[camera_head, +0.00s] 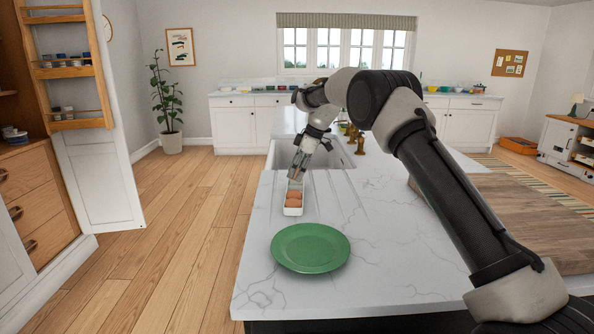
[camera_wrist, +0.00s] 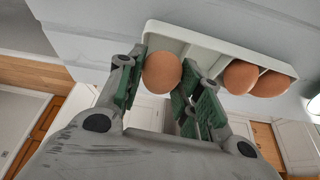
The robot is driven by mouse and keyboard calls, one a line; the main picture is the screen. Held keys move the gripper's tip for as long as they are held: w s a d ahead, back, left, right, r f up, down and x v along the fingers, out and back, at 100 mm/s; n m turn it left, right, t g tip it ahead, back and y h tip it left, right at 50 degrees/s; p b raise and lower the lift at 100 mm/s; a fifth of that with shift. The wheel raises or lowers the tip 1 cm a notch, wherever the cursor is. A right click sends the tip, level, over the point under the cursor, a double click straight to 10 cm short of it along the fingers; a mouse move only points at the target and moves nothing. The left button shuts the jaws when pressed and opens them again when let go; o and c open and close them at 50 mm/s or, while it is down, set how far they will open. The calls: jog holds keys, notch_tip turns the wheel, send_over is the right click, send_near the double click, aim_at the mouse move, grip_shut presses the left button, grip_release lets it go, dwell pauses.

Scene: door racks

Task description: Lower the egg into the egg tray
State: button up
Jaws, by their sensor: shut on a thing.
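The white egg tray (camera_head: 292,212) lies on the marble counter beside the sink, with brown eggs (camera_head: 294,200) in its near part. In the wrist view, the tray (camera_wrist: 205,43) runs across the top, with two brown eggs (camera_wrist: 240,77) in it toward the right. My gripper (camera_wrist: 163,80) is shut on another brown egg (camera_wrist: 161,72), held between its green-padded fingers at the tray's left part. In the head view, my gripper (camera_head: 295,178) points down at the tray's far end and hides that part. I cannot tell whether the held egg touches the tray.
A green plate (camera_head: 310,247) lies on the counter nearer than the tray. The sink (camera_head: 342,157) and brass taps (camera_head: 360,145) are behind and right of the tray. The counter's left edge (camera_head: 250,220) runs close to the tray. The marble right of the tray is clear.

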jog(key=shift+f, duration=0.5)
dwell(0.3)
jog(key=o, duration=0.8)
jog(key=shift+c, duration=0.2)
jog(key=shift+r, duration=0.15)
